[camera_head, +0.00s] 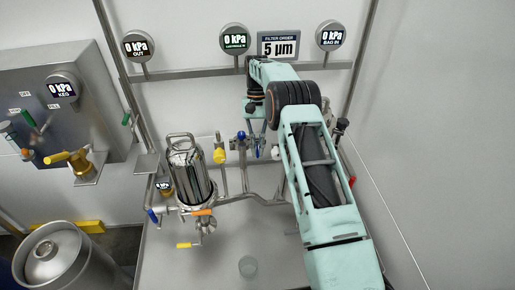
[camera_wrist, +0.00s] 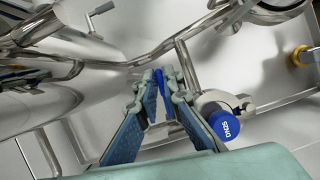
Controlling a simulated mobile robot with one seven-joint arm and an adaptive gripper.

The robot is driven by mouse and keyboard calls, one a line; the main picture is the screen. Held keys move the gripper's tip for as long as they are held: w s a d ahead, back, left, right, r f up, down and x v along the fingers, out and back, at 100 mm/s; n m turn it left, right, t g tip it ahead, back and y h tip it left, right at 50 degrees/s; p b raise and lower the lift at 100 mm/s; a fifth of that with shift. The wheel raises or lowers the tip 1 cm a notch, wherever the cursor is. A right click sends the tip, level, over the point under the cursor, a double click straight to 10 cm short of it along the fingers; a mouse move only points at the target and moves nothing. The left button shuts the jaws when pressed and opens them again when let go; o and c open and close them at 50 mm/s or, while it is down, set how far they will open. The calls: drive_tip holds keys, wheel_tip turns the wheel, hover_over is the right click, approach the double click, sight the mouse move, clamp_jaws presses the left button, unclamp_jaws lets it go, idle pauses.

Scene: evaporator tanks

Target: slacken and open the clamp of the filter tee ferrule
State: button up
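In the wrist view, a blue cap marked DN25 (camera_wrist: 224,122) sits on the end of a short metal fitting. A metal clamp (camera_wrist: 214,100) with a small protruding screw part (camera_wrist: 245,105) is around that fitting, just right of my fingers. I cannot tell for sure whether this is the filter tee ferrule's clamp, or whether it is tight. My gripper (camera_wrist: 160,82) has its blue-padded fingers slightly apart at the tips, and nothing is visibly held. In the head view, my gripper (camera_head: 258,150) is small and partly hidden by my arm, near the pipework by the back wall.
A yellow-handled valve (camera_head: 219,154) and a blue-topped fitting (camera_head: 241,136) are close to my gripper. Pipes run behind the fingers.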

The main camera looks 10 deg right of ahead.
drive_tip(key=o, duration=0.4)
drive_tip(key=shift+c, duration=0.2)
